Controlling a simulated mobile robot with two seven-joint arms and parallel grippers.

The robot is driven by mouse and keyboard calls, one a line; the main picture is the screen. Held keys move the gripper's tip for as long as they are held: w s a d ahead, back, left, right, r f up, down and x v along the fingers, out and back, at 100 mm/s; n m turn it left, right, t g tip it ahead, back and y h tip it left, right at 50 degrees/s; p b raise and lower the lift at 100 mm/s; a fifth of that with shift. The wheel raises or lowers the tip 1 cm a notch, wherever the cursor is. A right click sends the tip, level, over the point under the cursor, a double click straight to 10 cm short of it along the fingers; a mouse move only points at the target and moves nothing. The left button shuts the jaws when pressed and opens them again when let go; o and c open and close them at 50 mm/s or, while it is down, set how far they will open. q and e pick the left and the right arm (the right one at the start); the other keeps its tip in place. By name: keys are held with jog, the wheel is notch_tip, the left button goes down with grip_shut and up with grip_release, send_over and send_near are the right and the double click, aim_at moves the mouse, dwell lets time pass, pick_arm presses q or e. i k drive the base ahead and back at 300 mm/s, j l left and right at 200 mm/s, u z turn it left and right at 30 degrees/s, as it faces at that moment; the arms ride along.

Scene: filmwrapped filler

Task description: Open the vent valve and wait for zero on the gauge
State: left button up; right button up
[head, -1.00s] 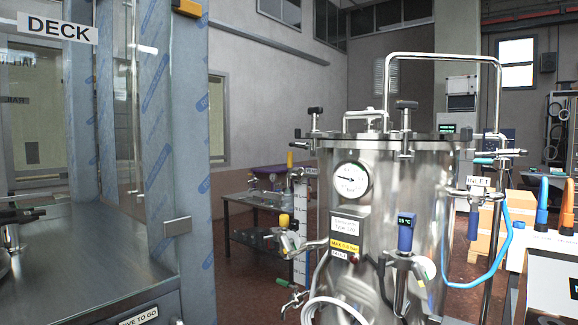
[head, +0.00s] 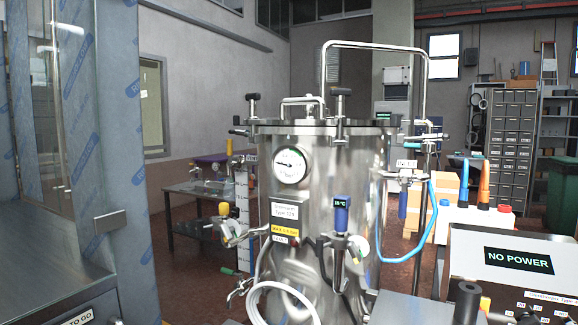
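A steel pressure vessel (head: 330,215) stands upright in the middle of the head view. Its round white gauge (head: 290,165) faces me near the top. The dark needle lies near horizontal, pointing left; the scale is too small to read. A valve with a yellow knob (head: 224,209) sticks out at the vessel's left side. A blue device (head: 341,213) reading about 15 °C sits on a front fitting, with a pale round disc (head: 357,247) beside it. I cannot tell which fitting is the vent valve. Neither of my grippers is in view.
A steel cabinet with filmed panels (head: 105,130) stands close on the left. A box marked NO POWER (head: 519,260) stands at the right. A blue hose (head: 430,220) loops at the vessel's right, a white hose (head: 258,290) in front. A low table (head: 185,190) is behind.

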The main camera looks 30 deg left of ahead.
aim_at(229, 142)
jog(key=j+u, duration=0.1)
jog(key=u, duration=0.75)
jog(key=j+u, duration=0.15)
jog(key=u, duration=0.25)
jog(key=j+u, duration=0.1)
jog(key=u, duration=0.35)
